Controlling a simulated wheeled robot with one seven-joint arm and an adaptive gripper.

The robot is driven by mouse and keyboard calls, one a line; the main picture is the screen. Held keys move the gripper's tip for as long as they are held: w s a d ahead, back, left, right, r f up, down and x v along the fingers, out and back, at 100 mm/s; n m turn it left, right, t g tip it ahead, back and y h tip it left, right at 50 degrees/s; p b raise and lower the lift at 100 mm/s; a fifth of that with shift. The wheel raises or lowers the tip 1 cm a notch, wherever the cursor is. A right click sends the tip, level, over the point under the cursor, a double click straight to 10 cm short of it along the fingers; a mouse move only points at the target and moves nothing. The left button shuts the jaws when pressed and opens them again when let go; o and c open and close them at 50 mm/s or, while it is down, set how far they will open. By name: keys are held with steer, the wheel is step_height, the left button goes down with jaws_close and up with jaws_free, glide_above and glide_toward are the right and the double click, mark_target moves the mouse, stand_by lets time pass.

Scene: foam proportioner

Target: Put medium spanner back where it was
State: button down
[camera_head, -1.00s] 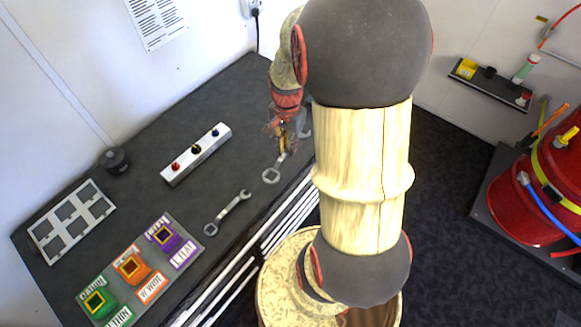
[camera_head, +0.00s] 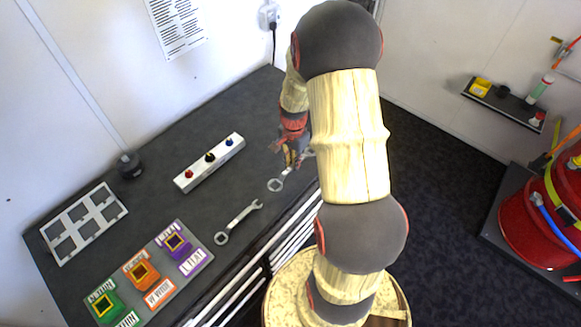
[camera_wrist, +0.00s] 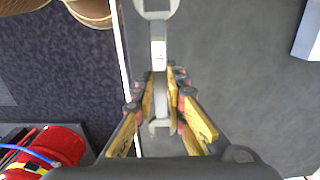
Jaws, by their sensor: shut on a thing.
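My gripper (camera_wrist: 160,88) is shut on a grey metal spanner (camera_wrist: 158,45), gripping it by the handle. In the wrist view its ring end is at the top and its other end shows below, between the fingers. In the head view my gripper (camera_head: 291,162) is near the bench's right edge, and the held spanner's ring end (camera_head: 276,184) points to the front left. I cannot tell whether the spanner touches the bench or is just above it. A second spanner (camera_head: 238,222) lies flat on the bench to the front left. I cannot tell by size which is the medium one.
The dark bench (camera_head: 150,205) holds a white box with coloured knobs (camera_head: 210,161), a grey frame (camera_head: 84,222), a panel of coloured blocks (camera_head: 148,272) and a black knob (camera_head: 130,165). Bare bench surrounds the second spanner. A red drum (camera_head: 540,225) stands at right.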

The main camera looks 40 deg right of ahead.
mark_target(290, 167)
steer(key=shift+w+d+f, duration=0.25)
steer(key=shift+w+f, duration=0.3)
steer(key=shift+f, duration=0.2)
steer(key=shift+w+d+f, duration=0.2)
steer(key=shift+w+f, duration=0.35)
steer(key=shift+f, duration=0.2)
step_height(290, 167, down, 3)
steer(key=shift+r, duration=0.1)
steer(key=c, duration=2.3)
jaws_free()
steer(key=o, duration=0.5)
